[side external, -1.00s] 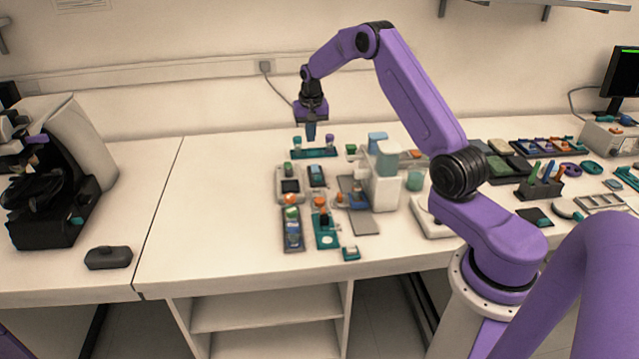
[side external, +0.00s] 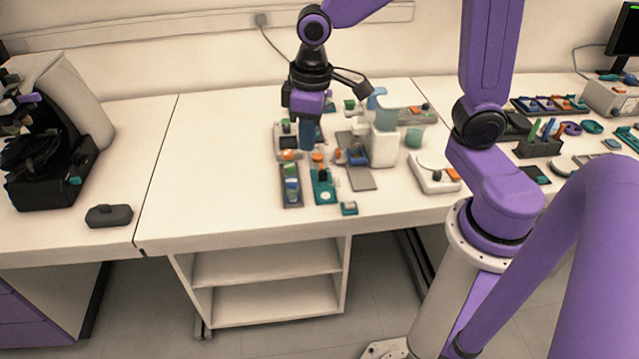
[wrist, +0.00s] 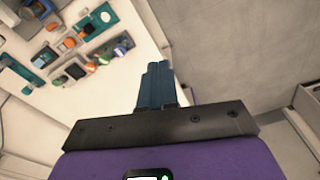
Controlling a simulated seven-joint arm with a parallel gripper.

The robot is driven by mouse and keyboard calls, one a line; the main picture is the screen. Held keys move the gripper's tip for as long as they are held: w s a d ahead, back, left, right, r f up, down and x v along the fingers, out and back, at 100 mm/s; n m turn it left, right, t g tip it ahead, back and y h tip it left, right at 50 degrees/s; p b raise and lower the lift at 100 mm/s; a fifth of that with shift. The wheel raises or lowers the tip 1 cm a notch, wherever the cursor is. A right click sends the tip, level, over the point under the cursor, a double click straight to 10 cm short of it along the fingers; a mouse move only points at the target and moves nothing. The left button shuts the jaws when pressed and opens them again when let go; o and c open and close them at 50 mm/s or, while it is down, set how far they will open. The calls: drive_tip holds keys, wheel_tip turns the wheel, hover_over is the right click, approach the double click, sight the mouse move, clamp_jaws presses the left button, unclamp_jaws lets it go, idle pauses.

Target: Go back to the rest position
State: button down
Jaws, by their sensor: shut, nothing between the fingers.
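My gripper (side external: 306,146) hangs from the purple arm in the side external view, its blue fingers pointing down above the bench items. In the wrist view the blue fingers (wrist: 155,65) are pressed together with nothing between them. They appear over the bench's front edge there, with the grey floor to the right. The fingers hide part of the small devices behind them in the side view.
Below and around the gripper are a dark tray of vials (side external: 291,190), a teal holder (side external: 323,190) and a white bench device (side external: 383,145). A microscope (side external: 45,130) stands at left with a dark grey box (side external: 109,215) before it. The bench between is clear.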

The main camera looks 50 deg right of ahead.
drive_tip(key=s+d+n, duration=0.2)
drive_tip(key=s+n, duration=0.5)
drive_tip(key=s, duration=1.1)
drive_tip(key=shift+s+d+f+g, duration=0.2)
drive_tip(key=shift+d+f+g, duration=0.1)
drive_tip(key=shift+d, duration=0.1)
